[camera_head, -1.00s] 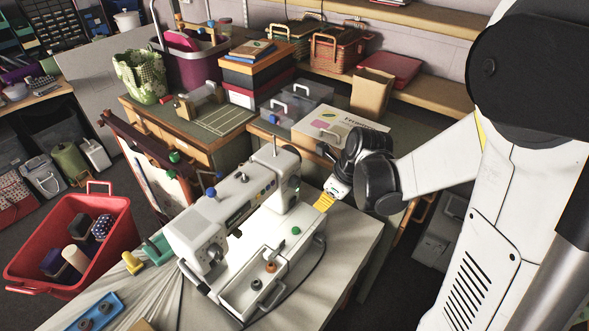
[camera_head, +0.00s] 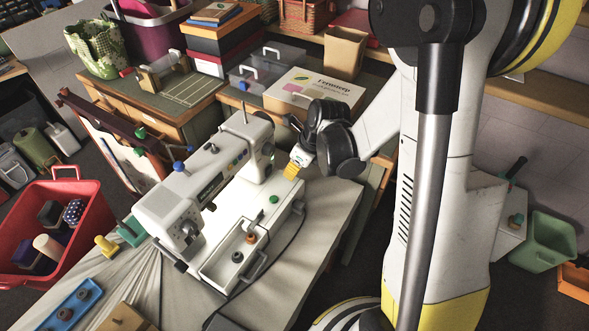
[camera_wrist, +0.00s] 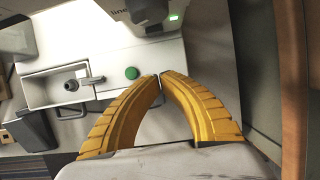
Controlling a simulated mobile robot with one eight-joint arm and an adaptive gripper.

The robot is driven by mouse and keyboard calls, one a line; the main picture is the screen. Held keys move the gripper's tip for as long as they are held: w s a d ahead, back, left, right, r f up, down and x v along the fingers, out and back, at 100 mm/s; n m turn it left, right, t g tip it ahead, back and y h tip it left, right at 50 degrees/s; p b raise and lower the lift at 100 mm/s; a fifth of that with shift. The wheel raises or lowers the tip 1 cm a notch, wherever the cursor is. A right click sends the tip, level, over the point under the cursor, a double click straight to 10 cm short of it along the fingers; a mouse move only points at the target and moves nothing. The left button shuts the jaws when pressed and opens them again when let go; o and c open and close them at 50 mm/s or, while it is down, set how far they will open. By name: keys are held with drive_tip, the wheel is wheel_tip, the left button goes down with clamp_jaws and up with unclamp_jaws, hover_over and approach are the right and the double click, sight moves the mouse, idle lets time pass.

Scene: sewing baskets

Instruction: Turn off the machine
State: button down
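A white sewing machine (camera_head: 180,207) stands on the cloth-covered table in the head view. A green round button (camera_head: 274,199) sits on top of its base, near the right end. In the wrist view the green button (camera_wrist: 132,73) lies just left of my fingertips, and a small lit green indicator (camera_wrist: 173,17) shows on the machine body above. My gripper (camera_head: 292,170) is at the machine's right end. In the wrist view the yellow fingers of my gripper (camera_wrist: 160,76) meet at their tips with nothing between them, apart from the button.
An open accessory tray (camera_head: 222,262) with small spools is at the machine's front. A wooden panel (camera_wrist: 294,90) stands close on the right in the wrist view. A red basket (camera_head: 95,225) is at left, and a white box (camera_head: 312,92) is behind.

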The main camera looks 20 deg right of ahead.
sight(269, 173)
drive_tip(key=b+x, duration=0.1)
drive_tip(key=x, duration=0.3)
drive_tip(key=shift+f, duration=0.15)
drive_tip(key=shift+w+a+b, duration=0.35)
drive_tip(key=shift+w+a, duration=0.4)
drive_tip(key=shift+w, duration=0.2)
drive_tip(key=shift+w+a+r, duration=0.35)
drive_tip(key=shift+w+a, duration=0.1)
drive_tip(key=shift+w, duration=0.2)
drive_tip(key=shift+w+a+r, duration=0.25)
drive_tip(key=shift+w+a, duration=0.1)
drive_tip(key=shift+w, duration=0.1)
drive_tip(key=shift+r, duration=0.2)
drive_tip(key=shift+r+p, duration=0.3)
drive_tip(key=shift+r, duration=0.35)
